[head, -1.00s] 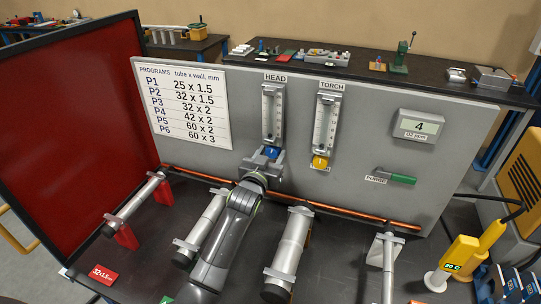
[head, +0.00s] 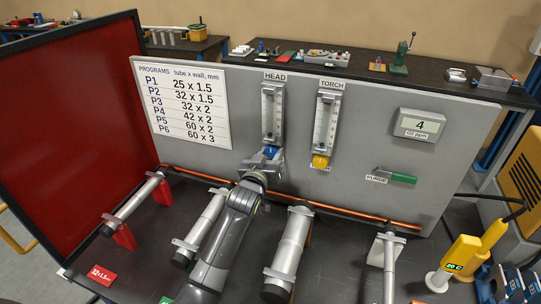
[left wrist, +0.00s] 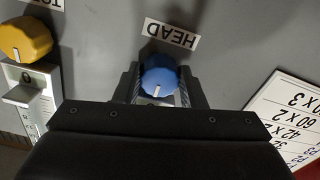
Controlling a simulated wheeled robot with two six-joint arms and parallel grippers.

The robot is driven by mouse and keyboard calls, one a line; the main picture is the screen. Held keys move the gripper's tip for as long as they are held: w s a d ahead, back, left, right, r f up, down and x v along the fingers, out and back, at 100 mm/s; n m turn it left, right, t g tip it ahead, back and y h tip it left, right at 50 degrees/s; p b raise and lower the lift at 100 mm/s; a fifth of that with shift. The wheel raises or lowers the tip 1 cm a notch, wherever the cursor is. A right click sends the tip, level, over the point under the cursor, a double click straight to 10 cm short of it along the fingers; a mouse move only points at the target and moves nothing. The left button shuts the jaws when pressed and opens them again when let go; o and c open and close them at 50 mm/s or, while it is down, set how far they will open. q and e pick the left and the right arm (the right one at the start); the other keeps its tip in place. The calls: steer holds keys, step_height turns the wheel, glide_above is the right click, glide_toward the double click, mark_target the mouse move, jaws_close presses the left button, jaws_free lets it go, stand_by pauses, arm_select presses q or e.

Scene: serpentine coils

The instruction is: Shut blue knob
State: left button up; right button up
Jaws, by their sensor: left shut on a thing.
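The blue knob (head: 271,152) sits at the foot of the HEAD flowmeter (head: 273,112) on the grey panel. My left gripper (head: 264,160) is at the knob, with its arm reaching up from below. In the left wrist view the blue knob (left wrist: 159,80) lies between the two fingers of my left gripper (left wrist: 160,88), which are shut on it. A white mark on the knob's face shows there. The flowmeter's float is too small to make out. My right gripper is not in view.
The yellow knob (head: 320,161) under the TORCH flowmeter (head: 326,119) is close to the right. A green PURGE handle (head: 402,178) and an O2 display (head: 419,125) reading 4 are further right. A copper tube (head: 340,210) runs low along the panel above several metal cylinders.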

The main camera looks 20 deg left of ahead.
arm_select(q)
steer(key=o, duration=1)
steer(key=shift+s+f, duration=0.1)
steer(key=shift+s, duration=0.45)
steer(key=shift+s+a+b, duration=0.15)
steer(key=shift+s+b, duration=0.9)
steer(key=shift+s, duration=3.05)
steer(key=shift+s+a+b, duration=0.15)
steer(key=shift+s+b, duration=0.85)
steer(key=shift+s, duration=3.05)
